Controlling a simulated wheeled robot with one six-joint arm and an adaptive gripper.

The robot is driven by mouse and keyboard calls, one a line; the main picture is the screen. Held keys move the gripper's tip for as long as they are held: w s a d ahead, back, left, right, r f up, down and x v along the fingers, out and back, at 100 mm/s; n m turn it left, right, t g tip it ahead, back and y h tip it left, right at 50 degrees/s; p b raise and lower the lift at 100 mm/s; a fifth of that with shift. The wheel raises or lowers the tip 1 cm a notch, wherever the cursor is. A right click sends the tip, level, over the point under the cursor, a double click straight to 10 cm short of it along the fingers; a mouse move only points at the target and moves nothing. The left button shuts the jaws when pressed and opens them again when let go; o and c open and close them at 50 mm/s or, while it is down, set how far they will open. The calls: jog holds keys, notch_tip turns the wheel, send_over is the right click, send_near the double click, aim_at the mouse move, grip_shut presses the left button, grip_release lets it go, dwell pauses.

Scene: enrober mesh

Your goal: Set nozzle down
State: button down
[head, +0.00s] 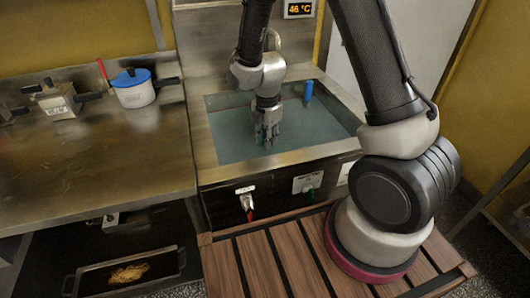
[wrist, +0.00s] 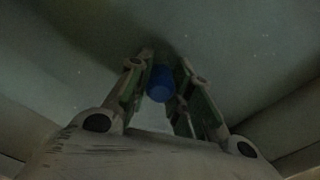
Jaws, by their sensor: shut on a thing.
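My gripper (head: 267,136) points down into the grey-green basin (head: 203,135) of the metal unit, with its fingers low over the basin's bottom or liquid surface. In the wrist view, my gripper (wrist: 159,82) is shut on a small blue round-ended piece (wrist: 160,86), which I take to be the nozzle. The fingers hide its sides, and the head view does not show it clearly. I cannot tell whether it touches the surface below. A separate upright blue piece (head: 308,91) shows near the basin's back right, apart from my gripper.
A metal counter (head: 95,170) on the left carries a white pot with a blue lid (head: 135,88) and a metal box-like tool (head: 58,101). A tray (head: 90,285) with yellowish strands lies below. A temperature display (head: 299,9) hangs behind the basin. Slatted wood (head: 262,268) lies in front.

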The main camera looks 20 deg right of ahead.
jog(key=shift+f, duration=2.4)
jog(key=c, duration=1.3)
grip_release()
jog(key=shift+f, duration=0.1)
